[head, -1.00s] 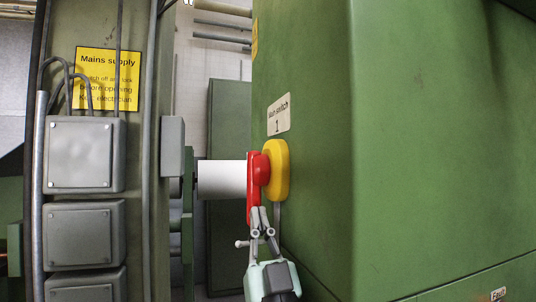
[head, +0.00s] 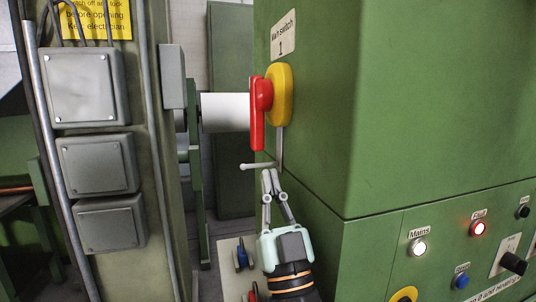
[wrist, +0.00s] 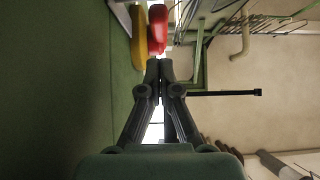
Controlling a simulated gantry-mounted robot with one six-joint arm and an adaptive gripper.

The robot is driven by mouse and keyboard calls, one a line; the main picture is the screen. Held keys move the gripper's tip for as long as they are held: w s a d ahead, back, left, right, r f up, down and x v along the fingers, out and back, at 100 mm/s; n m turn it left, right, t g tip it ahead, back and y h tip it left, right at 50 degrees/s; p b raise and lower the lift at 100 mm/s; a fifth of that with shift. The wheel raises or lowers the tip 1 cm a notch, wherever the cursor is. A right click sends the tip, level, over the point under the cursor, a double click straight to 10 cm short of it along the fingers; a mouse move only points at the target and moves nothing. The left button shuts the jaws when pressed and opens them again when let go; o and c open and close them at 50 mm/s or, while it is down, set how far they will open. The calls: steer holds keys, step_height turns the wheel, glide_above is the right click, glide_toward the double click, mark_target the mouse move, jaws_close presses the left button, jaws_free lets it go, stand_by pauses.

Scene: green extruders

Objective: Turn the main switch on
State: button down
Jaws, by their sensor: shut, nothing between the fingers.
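The main switch is a red handle (head: 258,112) on a yellow round base (head: 281,95), mounted on the left face of the green cabinet. The handle hangs upright, its long end pointing down. A label (head: 283,36) reading "Main switch 1" is above it. My gripper (head: 268,172) is below the handle in the head view, shut and empty, with a gap between its tips and the handle. In the wrist view, the red handle (wrist: 157,28) and yellow base (wrist: 139,38) show beyond the shut fingertips (wrist: 159,66).
The green cabinet (head: 430,110) fills the right side. Its lower panel has a lit white Mains lamp (head: 418,247), a lit red lamp (head: 478,228) and a blue button (head: 461,281). Several grey boxes (head: 85,88) are on a column at left. A thin rod (head: 257,166) is near my fingertips.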

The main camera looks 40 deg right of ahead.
steer(key=f+b, duration=0.1)
steer(key=f, duration=0.1)
steer(key=s+f, duration=0.1)
steer(key=f, duration=0.1)
steer(key=shift+a+f+b, duration=0.2)
steer(key=shift+f+b, duration=0.05)
steer(key=shift+b, duration=0.1)
steer(key=shift+s+r, duration=0.1)
